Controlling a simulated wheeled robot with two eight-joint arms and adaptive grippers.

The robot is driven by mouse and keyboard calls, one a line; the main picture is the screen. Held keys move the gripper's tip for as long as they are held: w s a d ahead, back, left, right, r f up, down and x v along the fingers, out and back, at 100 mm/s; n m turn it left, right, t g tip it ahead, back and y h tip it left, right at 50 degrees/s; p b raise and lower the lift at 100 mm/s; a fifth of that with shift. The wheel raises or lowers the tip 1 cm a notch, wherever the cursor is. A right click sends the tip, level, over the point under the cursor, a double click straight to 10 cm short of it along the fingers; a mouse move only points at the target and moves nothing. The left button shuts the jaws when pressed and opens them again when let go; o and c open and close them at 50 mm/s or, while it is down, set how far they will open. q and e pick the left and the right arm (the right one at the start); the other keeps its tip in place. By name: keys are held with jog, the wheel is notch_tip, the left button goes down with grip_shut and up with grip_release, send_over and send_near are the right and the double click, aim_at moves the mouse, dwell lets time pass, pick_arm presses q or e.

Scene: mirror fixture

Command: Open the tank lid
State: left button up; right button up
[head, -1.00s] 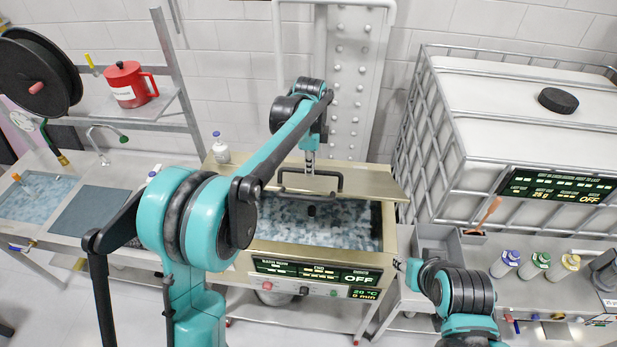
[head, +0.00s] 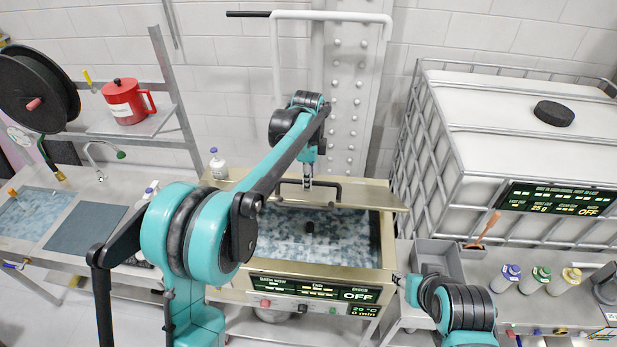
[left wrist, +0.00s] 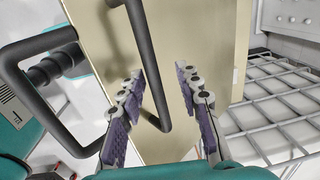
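The tank (head: 265,268) stands in the middle of the head view, its bath of blue-grey liquid showing. Its beige lid (head: 240,183) is at the back of the opening, tilted up, with a black bar handle (head: 325,204). My left gripper (head: 308,184) is at the handle. In the left wrist view, its two fingers (left wrist: 160,85) are spread, and a black handle bar (left wrist: 143,45) runs between them in the picture, in front of the lid (left wrist: 205,40). Contact cannot be told. My right gripper (head: 397,279) is by the tank's front right corner; its fingers are too small to read.
A caged white container (head: 530,90) stands at the right. Several capped bottles (head: 535,279) and a grey bin (head: 438,260) are on the right bench. A red jug (head: 125,102) is on a shelf at the left. A white bottle (head: 218,164) stands behind the lid's left end.

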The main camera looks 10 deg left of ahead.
pick_arm(q)
notch_tip(320, 180, up, 12)
jog(key=s, duration=0.1)
dwell(0.5)
